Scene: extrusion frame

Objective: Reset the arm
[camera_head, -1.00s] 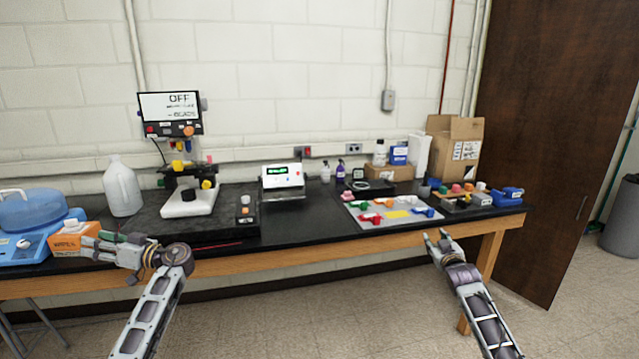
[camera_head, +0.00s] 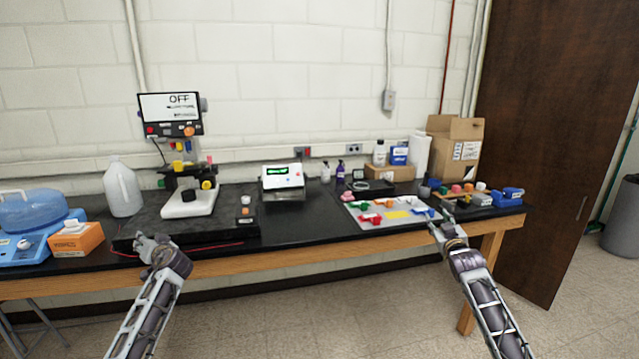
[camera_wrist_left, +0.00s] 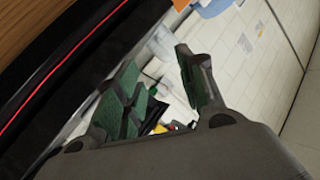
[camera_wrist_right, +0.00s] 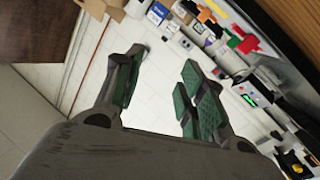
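My left gripper (camera_head: 148,243) is at the front edge of the table, in front of the black mat. In the left wrist view its green-padded fingers (camera_wrist_left: 160,80) stand apart with nothing held between them. My right gripper (camera_head: 440,226) is at the table's front edge, just below the right end of the grey sheet. In the right wrist view its green-padded fingers (camera_wrist_right: 158,80) stand apart and empty. Both arms come in from the bottom of the head view.
The black table (camera_head: 300,230) carries a microscope (camera_head: 190,190), a white meter (camera_head: 282,180), an orange box (camera_head: 76,242), a white jug (camera_head: 122,188) and a grey sheet (camera_head: 372,222) with coloured parts. Cardboard boxes (camera_head: 455,145) stand at the back right. Floor in front is clear.

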